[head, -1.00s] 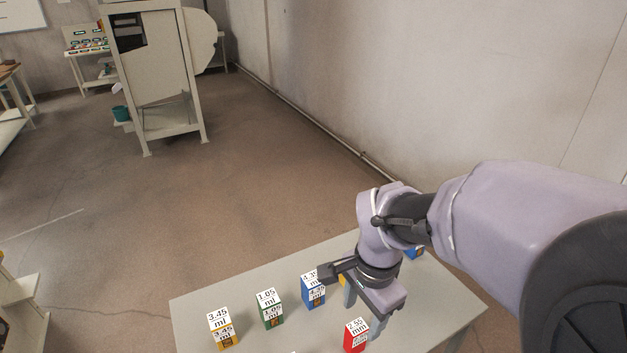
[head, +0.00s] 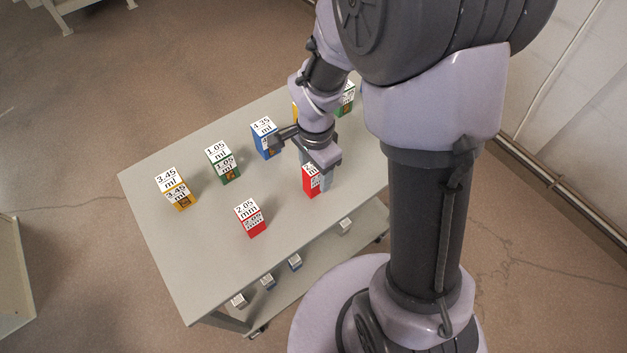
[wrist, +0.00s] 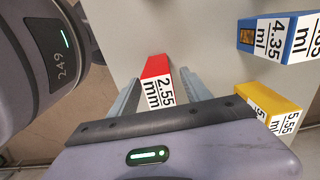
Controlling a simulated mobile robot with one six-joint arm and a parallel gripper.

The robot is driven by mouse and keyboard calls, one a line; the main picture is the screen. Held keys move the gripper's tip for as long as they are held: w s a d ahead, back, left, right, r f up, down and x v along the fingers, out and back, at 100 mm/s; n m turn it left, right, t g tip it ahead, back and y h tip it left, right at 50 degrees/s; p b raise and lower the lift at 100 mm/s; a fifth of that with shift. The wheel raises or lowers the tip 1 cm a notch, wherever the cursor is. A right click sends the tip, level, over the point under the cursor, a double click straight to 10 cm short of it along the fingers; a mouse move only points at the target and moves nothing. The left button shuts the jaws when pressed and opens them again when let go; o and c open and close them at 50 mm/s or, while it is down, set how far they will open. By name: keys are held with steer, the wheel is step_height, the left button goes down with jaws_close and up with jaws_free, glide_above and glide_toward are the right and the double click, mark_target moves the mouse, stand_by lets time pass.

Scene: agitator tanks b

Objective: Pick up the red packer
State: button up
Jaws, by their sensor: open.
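Two red boxes stand on the grey table. One red box (head: 309,182), labelled 2.55 mm, stands upright near my gripper (head: 318,177). The other red box (head: 252,221), labelled 2.05 mm, stands nearer the front edge in the head view. In the wrist view, the 2.55 mm red box (wrist: 155,70) lies between the two grey fingers of my gripper (wrist: 160,80), which are spread apart with the jaws open. I cannot tell whether a finger touches it. In the head view the gripper partly hides its right side.
On the table (head: 215,265) stand a yellow box (head: 177,192), a green box (head: 222,165) and a blue box (head: 265,140). Another yellow box (wrist: 268,106) is close right of the fingers in the wrist view. Another green box (head: 346,100) stands behind the arm. Small boxes sit on a lower shelf.

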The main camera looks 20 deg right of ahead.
steer(key=shift+f, duration=0.95)
steer(key=shift+r, duration=0.15)
jaws_close()
